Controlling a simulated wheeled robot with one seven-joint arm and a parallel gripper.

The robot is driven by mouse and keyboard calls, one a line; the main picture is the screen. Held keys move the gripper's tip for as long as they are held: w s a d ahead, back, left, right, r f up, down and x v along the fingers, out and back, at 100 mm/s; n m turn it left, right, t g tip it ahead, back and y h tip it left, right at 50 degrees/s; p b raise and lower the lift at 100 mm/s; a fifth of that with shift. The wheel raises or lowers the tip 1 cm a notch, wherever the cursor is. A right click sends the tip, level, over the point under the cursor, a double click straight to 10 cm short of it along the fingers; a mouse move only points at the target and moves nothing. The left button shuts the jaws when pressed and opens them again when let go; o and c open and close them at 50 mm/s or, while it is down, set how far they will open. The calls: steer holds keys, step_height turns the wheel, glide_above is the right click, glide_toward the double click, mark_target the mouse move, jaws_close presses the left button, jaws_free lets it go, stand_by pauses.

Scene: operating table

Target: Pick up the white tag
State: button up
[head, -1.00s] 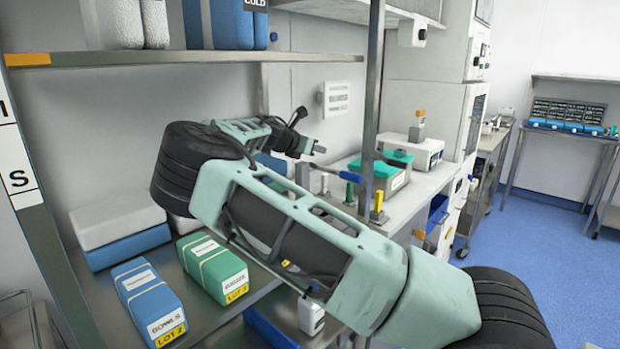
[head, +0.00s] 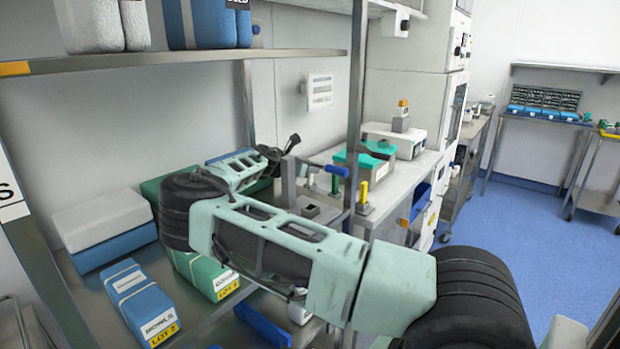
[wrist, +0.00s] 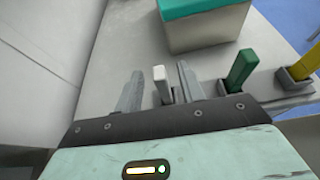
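The white tag (wrist: 160,82) stands upright in the wrist view. Its white top shows between the two grey fingers of my gripper (wrist: 160,70). The fingers are apart, with a gap on each side of the tag, and do not visibly touch it. The tag's lower end is partly hidden by the gripper body. In the head view my arm reaches over the shelf toward the counter, and the fingers are too small to make out clearly.
A green tag (wrist: 241,68) and a yellow tag (wrist: 306,64) stand in holders to the right. A teal-lidded box (wrist: 205,25) is beyond them. In the head view a metal shelf post (head: 357,100) stands close to my arm.

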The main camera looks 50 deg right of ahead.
steer(key=x, duration=0.3)
steer(key=shift+d+f, duration=0.1)
steer(key=shift+d, duration=0.15)
steer(key=shift+w, duration=0.1)
jaws_close()
